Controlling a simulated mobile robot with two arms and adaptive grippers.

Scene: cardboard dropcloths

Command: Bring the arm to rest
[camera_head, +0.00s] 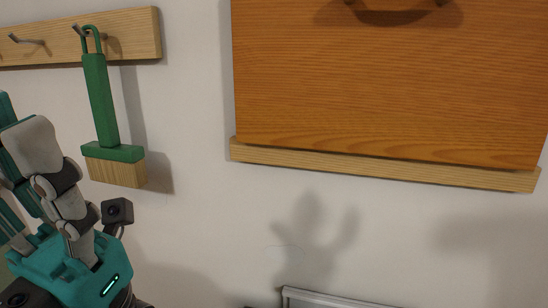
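My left gripper (20,140) is at the lower left in the head view, with a teal body and jointed grey and teal fingers pointing up. Part of it is cut off by the left edge. I cannot tell whether its fingers are apart or together. I see nothing held in the visible part. It appears to the left of the green brush and lower than the brush's top. My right gripper is not in view.
A green-handled brush (101,105) hangs from a hook on a wooden rail (130,35). An orange-brown wood panel (390,90) stands on a narrow wooden ledge (385,165). A grey-edged object (330,301) shows at the bottom. The white wall between is bare, with shadows.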

